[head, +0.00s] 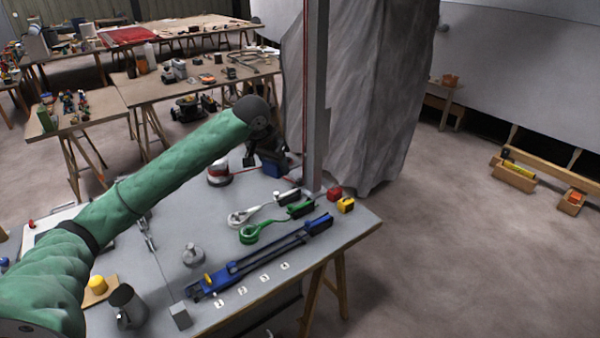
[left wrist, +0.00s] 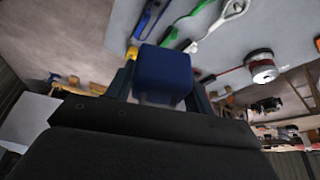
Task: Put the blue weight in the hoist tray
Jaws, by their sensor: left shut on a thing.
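My left gripper (head: 268,163) is shut on the blue weight (left wrist: 163,75), a dark blue block. In the left wrist view the block sits between the two fingers. In the head view only part of the blue weight (head: 271,170) shows under the dark gripper, beside the grey post and near the far edge of the grey table. I cannot make out the hoist tray for certain. A white flat thing (head: 48,224) with a red part lies at the table's left, partly hidden behind my green arm. My right gripper is not in view.
The grey post (head: 315,100) rises from the table. A red block (head: 334,194) and a yellow block (head: 346,205) stand to its right. Green and white tools, a blue long-handled tool (head: 260,258) and a red-and-white round thing (head: 218,173) lie nearby. A grey sheet hangs behind.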

